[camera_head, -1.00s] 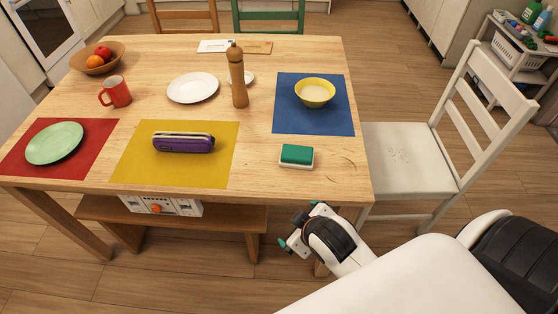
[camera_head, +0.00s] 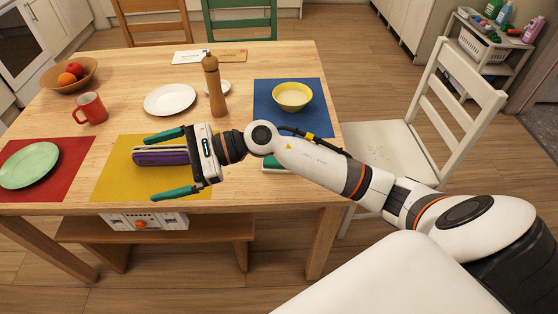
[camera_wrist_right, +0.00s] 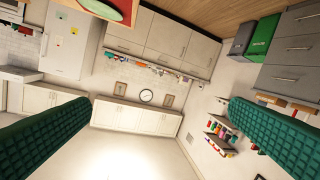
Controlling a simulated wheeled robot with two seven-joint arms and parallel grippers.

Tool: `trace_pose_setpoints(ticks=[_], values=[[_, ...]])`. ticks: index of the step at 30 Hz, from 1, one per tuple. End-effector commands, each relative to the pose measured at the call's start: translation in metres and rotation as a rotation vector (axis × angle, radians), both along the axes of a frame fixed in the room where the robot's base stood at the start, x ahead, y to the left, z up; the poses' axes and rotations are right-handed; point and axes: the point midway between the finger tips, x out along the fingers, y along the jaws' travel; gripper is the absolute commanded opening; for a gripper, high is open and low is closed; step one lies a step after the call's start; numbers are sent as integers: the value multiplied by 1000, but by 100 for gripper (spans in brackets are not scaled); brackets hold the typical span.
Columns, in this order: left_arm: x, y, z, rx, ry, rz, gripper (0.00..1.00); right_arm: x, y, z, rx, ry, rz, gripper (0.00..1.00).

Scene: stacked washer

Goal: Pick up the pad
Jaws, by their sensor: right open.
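A small green and white pad (camera_head: 272,168) lies on the wooden table near its front right corner in the head view. My right forearm crosses in front of it and hides most of it. My right gripper (camera_head: 151,167) is open, its green fingers spread and pointing left, to the left of the pad. In the head view it overlaps the purple case; its height above the table is hard to tell. The right wrist view shows the two fingers (camera_wrist_right: 145,125) wide apart with nothing between them. My left gripper is not in view.
The purple case (camera_head: 150,157) lies on a yellow mat (camera_head: 112,180). A pepper mill (camera_head: 214,88), white plate (camera_head: 170,99), red mug (camera_head: 91,107) and yellow bowl (camera_head: 292,96) on a blue mat (camera_head: 290,128) stand behind. A white chair (camera_head: 385,150) is at the right.

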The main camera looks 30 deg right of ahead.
Motion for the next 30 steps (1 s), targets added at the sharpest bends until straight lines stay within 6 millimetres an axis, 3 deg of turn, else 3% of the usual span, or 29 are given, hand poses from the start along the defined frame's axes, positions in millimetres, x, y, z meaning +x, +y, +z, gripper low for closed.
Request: trace_pose_setpoints(ticks=[4,7,12,15,20,30], values=[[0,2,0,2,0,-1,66,14,-52,-55,-568,-263,228,100],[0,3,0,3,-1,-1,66,27,-115,-78,-924,-345,387,100],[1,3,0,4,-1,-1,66,36,-222,-80,-1347,-319,609,100],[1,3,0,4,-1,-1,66,35,-260,-72,-1470,-272,687,100],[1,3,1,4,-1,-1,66,32,-281,-74,-1532,-236,737,100],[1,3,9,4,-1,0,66,31,-280,-128,-1529,-236,735,100]])
